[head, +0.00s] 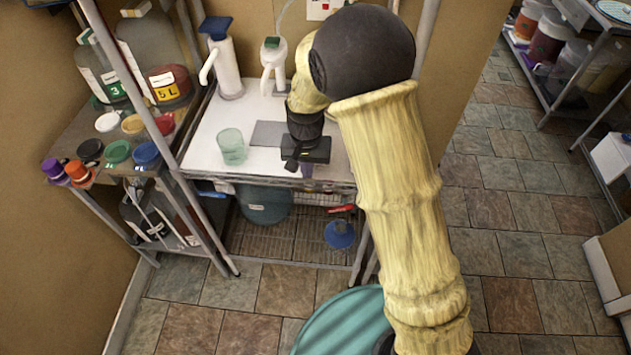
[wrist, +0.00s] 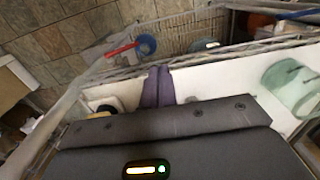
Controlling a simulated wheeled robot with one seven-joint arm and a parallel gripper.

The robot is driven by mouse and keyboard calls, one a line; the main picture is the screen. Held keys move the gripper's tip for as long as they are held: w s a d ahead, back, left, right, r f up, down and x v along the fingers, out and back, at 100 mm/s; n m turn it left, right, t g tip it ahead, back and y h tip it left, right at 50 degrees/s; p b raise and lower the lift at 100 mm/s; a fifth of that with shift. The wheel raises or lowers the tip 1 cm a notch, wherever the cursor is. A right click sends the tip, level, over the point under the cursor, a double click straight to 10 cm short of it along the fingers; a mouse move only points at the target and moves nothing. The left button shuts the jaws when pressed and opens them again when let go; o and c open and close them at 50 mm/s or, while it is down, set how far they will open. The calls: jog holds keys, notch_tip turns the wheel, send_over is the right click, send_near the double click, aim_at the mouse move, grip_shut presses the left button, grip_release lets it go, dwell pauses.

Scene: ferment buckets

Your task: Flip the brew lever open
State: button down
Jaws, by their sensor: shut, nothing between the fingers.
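My gripper (head: 307,171) is at the front edge of the white worktop (head: 205,135), below my dark wrist. In the wrist view its two purple fingers (wrist: 158,74) lie together with nothing between them, over the worktop's edge. I cannot make out a brew lever for certain in either view; my arm and wrist hide part of the worktop. A small pale object with a dark part (wrist: 104,104) sits beside the fingers in the wrist view, partly hidden by my gripper body.
A green translucent cup (head: 232,147) stands left of my gripper; white pump bottles (head: 228,70) stand behind. A shelf at left holds jugs (head: 165,72) and coloured lids (head: 117,151).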

jog(key=s+d+r+t, duration=0.1)
jog(key=s+d+r, duration=0.3)
jog(key=d, duration=0.6)
jog(key=s+d+r+t, duration=0.1)
jog(key=s+d+r, duration=0.4)
jog(key=s+d, duration=0.4)
jog(key=shift+s+d+t, duration=0.25)
jog(key=shift+d+t, duration=0.05)
jog(key=shift+d, duration=0.5)
